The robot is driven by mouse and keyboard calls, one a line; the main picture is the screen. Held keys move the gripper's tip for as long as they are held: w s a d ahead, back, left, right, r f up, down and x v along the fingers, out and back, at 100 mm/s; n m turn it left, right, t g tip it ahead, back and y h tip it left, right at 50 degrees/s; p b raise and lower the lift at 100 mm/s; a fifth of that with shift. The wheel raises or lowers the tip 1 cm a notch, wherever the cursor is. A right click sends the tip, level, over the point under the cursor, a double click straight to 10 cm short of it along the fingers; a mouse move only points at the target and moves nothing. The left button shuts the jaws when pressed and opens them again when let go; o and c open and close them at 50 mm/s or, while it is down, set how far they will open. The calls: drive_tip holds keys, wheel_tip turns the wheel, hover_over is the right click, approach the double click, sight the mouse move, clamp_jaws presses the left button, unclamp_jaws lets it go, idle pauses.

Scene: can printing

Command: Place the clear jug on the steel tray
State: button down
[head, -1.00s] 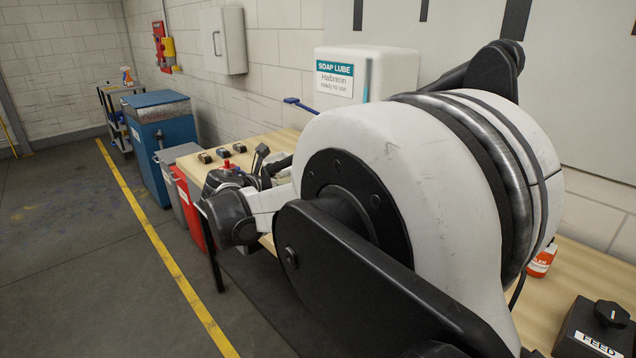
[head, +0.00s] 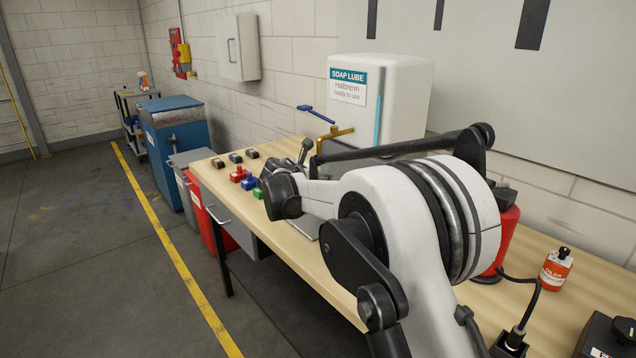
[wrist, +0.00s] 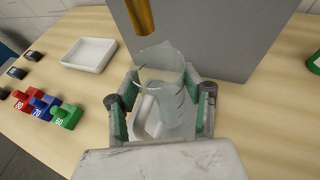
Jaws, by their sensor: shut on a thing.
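The clear jug (wrist: 162,72) is between the green-padded fingers of my gripper (wrist: 160,92) in the wrist view, and the gripper is shut on it. The jug looks roughly upright, with its open rim just below a brass spout (wrist: 140,15). A pale grey surface shows through and around the jug's lower part; I cannot tell whether it is the steel tray or whether the jug touches it. In the head view my arm hides the jug and the gripper.
A pale shallow dish (wrist: 88,66) lies left of the jug. Red, blue and green blocks (wrist: 42,104) and dark blocks are farther left. A grey box (wrist: 205,35) stands behind. The soap lube dispenser (head: 400,95), brass tap (head: 333,136) and oiler bottle (head: 556,270) line the bench.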

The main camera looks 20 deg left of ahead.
drive_tip(key=shift+f, duration=0.95)
drive_tip(key=shift+f, duration=0.2)
drive_tip(key=c, duration=0.9)
unclamp_jaws()
drive_tip(key=shift+c, duration=0.2)
drive_tip(key=v, duration=1.2)
drive_tip(key=shift+r, duration=0.2)
drive_tip(key=shift+a, duration=0.1)
